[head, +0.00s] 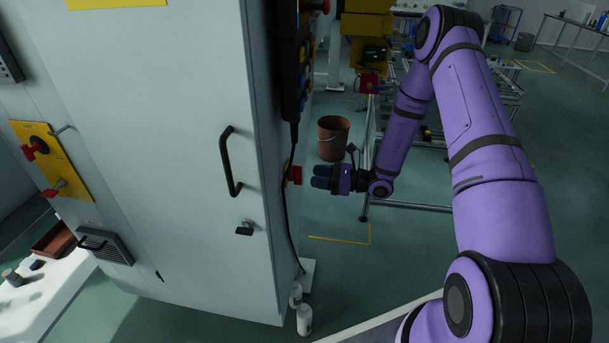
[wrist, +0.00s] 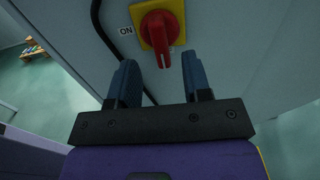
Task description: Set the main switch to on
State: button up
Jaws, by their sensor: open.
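The main switch (wrist: 159,32) is a red rotary knob on a yellow plate, shown in the wrist view at top centre. Its handle points down toward my gripper, and an "ON" label (wrist: 126,30) is left of the plate. In the head view the red switch (head: 295,174) shows edge-on on the cabinet's right side. My gripper (wrist: 157,78) is open, its two blue fingers apart just below the knob, with nothing between them. In the head view my gripper (head: 318,178) is just right of the switch; whether it touches cannot be told.
The grey cabinet (head: 180,120) has a black door handle (head: 229,162) and a latch. A black cable (head: 284,210) hangs down its side near the switch. Other red switches on a yellow plate (head: 52,160) are at left. A brown bucket (head: 332,138) stands behind my gripper.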

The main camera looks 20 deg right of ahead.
aim_at(296, 175)
jog(key=shift+x, duration=2.25)
grip_shut()
